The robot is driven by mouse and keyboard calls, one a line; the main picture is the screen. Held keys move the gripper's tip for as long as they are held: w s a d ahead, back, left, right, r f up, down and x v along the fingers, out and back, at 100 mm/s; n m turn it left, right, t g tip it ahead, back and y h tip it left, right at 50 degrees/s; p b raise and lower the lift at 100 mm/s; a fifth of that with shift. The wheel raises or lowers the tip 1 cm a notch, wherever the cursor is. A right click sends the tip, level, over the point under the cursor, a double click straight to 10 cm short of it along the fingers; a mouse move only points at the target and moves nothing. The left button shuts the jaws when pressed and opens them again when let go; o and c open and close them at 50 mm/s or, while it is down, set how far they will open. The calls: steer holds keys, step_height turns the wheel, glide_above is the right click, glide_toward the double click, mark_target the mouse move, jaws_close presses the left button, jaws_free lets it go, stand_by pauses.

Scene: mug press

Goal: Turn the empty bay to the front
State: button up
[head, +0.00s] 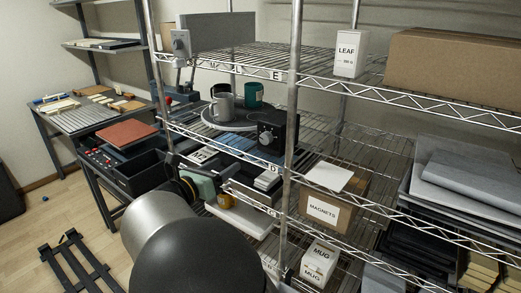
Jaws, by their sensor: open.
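A round pale turntable (212,122) sits on the wire shelf at the upper middle of the head view. A grey mug (222,107) stands upright on it. A green mug (253,95) stands behind to the right, and a dark mug (217,90) shows behind the grey one. The rim nearest me, at the left and front, looks bare. Divisions between bays are too small to make out. A black box with a round dial (278,129) stands at the right front and hides part of the turntable. I cannot make out my gripper; only my arm's links show below.
An upright post (295,90) and the shelf edge stand close to the turntable. The shelf above holds a grey panel (218,32), a LEAF box (349,53) and a cardboard box (455,62). A MAGNETS box (323,207) sits lower right. A workbench (85,117) stands left.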

mark_target(264, 139)
steer(key=p+x, duration=0.1)
steer(key=x, duration=1.6)
steer(key=shift+w+p, duration=0.1)
steer(key=shift+p, duration=0.3)
steer(key=c, duration=1)
